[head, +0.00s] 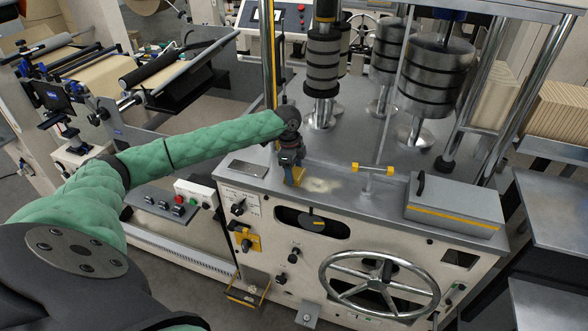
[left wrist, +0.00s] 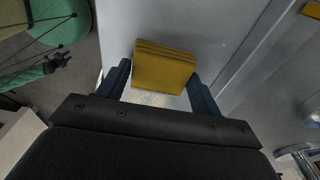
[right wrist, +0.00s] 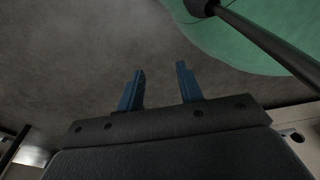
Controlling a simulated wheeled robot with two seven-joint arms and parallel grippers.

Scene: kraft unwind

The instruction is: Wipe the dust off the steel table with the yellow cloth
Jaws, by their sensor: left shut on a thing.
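My left gripper (head: 292,180) is at the steel table (head: 340,187), near its front left edge. It is shut on the folded yellow cloth (left wrist: 163,68), which sits between its blue fingers in the left wrist view. In the head view the cloth (head: 298,174) is small and partly hidden by the gripper. A pale dust patch (head: 320,185) lies on the table just right of the cloth. Pale dust (left wrist: 152,98) also shows beside the cloth in the left wrist view. My right gripper (right wrist: 161,90) is open and empty over grey floor; it is not in the head view.
A grey box with a yellow stripe (head: 455,205) stands on the table's right part. A yellow-ended fitting (head: 372,168) stands right of the dust. Dark banded cylinders (head: 322,65) on posts rise behind. A handwheel (head: 378,285) is on the front panel below.

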